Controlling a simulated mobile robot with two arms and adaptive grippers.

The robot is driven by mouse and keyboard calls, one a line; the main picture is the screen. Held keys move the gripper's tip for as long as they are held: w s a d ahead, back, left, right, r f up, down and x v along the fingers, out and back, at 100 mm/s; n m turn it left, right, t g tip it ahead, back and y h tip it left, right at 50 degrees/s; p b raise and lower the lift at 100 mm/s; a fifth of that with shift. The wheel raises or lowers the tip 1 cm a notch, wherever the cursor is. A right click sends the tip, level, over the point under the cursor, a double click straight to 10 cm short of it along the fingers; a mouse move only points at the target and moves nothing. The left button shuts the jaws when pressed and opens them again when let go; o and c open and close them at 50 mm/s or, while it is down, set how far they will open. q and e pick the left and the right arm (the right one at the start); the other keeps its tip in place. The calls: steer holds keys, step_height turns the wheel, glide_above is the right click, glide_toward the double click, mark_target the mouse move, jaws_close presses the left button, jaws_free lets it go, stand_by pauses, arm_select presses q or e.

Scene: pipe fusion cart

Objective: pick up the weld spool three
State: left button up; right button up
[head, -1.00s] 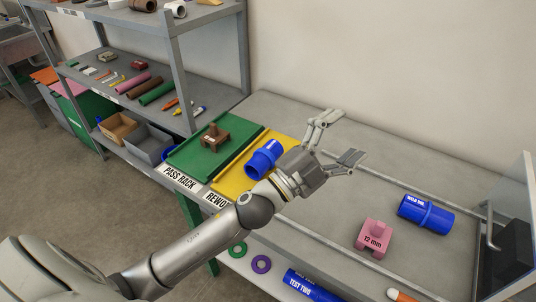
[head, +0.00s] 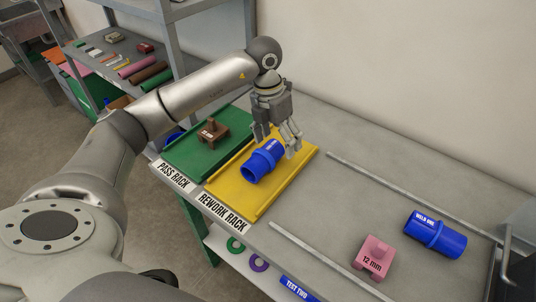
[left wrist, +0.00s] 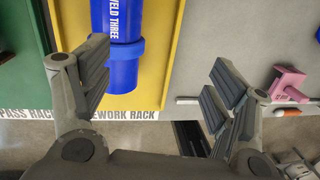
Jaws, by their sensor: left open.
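The weld spool three (head: 262,161) is a blue ribbed cylinder lying on the yellow rework rack (head: 247,201). In the left wrist view the blue spool (left wrist: 122,50) shows its label "WELD THREE" near the top, partly cut off by the frame edge. My left gripper (head: 278,148) hangs down over the rework rack, beside and behind the spool in the head view. In the left wrist view the gripper (left wrist: 158,85) has its fingers wide apart with nothing between the tips; the spool lies beyond, nearer the left finger. My right gripper is not in view.
The green pass rack (head: 181,166) with a brown block (head: 211,130) is left of the yellow rack. A pink 12 mm block (head: 373,259) and the blue weld one spool (head: 435,234) lie on the right. Metal rails cross the grey table (head: 310,215).

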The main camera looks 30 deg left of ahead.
mark_target(263, 151)
arm_select(q)
steer(key=shift+n+y, duration=0.3)
steer(key=shift+y, duration=0.6)
steer(key=a, duration=0.2)
steer(key=a+r, duration=0.1)
steer(key=a, duration=0.1)
steer(key=shift+a, duration=0.1)
steer(key=shift+a+f, duration=0.15)
steer(key=shift+f, duration=0.1)
step_height(263, 151, down, 4)
steer(key=shift+f+p, duration=0.2)
steer(key=shift+p, duration=0.45)
step_height(263, 151, down, 5)
steer(key=shift+s+r+p, duration=0.1)
steer(key=shift+p, duration=1.1)
steer(key=shift+f, duration=0.4)
steer(key=shift+c, duration=0.5)
steer(key=c, duration=1.1)
steer(key=shift+r, duration=0.1)
